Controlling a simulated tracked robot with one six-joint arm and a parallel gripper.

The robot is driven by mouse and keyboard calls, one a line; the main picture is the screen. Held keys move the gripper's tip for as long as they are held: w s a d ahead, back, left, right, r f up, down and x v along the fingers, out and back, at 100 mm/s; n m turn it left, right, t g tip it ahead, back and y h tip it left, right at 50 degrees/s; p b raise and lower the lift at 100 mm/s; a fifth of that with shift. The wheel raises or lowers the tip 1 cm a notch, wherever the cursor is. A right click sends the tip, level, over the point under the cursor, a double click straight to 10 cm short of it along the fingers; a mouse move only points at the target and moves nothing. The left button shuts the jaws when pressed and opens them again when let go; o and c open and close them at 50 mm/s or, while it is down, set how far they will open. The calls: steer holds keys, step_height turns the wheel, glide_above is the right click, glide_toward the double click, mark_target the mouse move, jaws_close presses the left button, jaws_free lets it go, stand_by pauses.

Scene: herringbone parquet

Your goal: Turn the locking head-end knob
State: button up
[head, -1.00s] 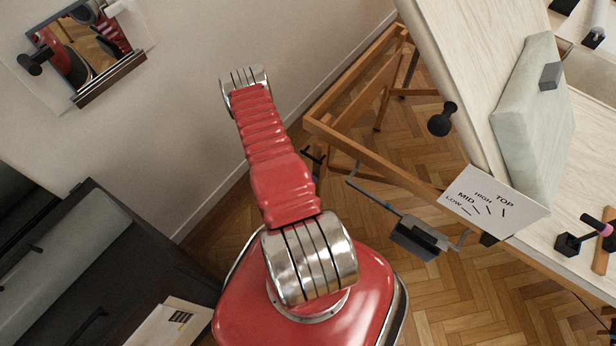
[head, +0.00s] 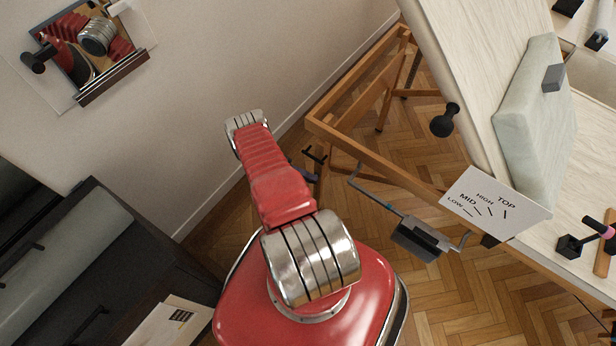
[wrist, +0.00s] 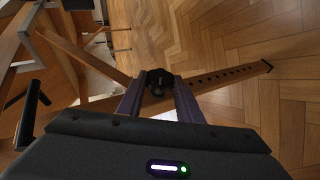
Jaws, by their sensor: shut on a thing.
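In the wrist view, a round black knob (wrist: 157,80) sits at a wooden strut with a row of holes. My gripper (wrist: 158,92) has its two dark fingers on either side of this knob, shut on it. The fingers hide part of the knob's sides, and its turn angle cannot be read. In the head view, my red arm reaches toward the wooden frame (head: 345,148), and the gripped knob cannot be made out there. Another black knob (head: 445,120) stands out from the pale tilted panel (head: 455,60).
A grey tray on a bent rod (head: 418,240) hangs beside the frame. A dark cabinet (head: 80,260) stands at left and a mirror (head: 85,50) hangs on the wall. Parquet floor (wrist: 230,35) is open beyond the strut.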

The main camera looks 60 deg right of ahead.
steer(key=shift+w+d+f+g, duration=0.1)
steer(key=shift+f+g, duration=0.1)
steer(key=shift+g, duration=0.5)
stand_by(0.4)
steer(key=o, duration=1)
steer(key=shift+o, duration=0.2)
steer(key=shift+w+r, duration=0.1)
